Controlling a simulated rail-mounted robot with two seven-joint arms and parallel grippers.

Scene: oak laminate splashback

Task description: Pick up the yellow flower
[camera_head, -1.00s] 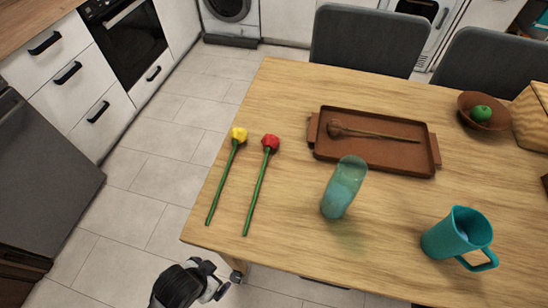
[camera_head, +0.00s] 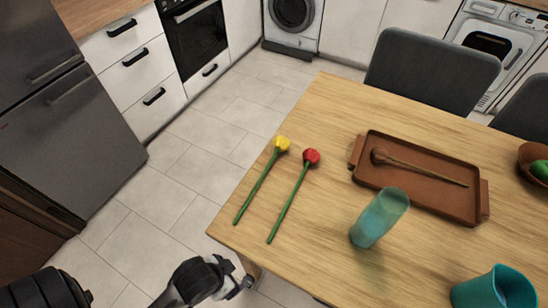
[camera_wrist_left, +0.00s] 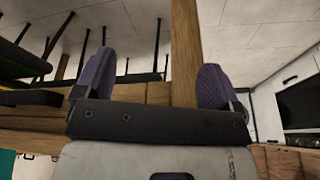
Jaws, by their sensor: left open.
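The yellow flower (camera_head: 262,181) lies flat on the left part of the wooden table in the head view. Its yellow bloom points away from me and its green stem points toward the near left edge. My left gripper (camera_head: 240,286) is low at the bottom of the head view, off the table's near left corner and apart from the flower. In the left wrist view the two purple-padded fingers (camera_wrist_left: 154,84) are spread apart with nothing between them. The flower does not show in the wrist view. My right gripper is in neither view.
A red flower (camera_head: 294,196) lies just right of the yellow one. A glass (camera_head: 379,218), a brown tray (camera_head: 430,205) with a wooden utensil, and a teal pitcher (camera_head: 495,290) stand farther right. The table's left edge (camera_head: 258,150) is close to the flowers.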

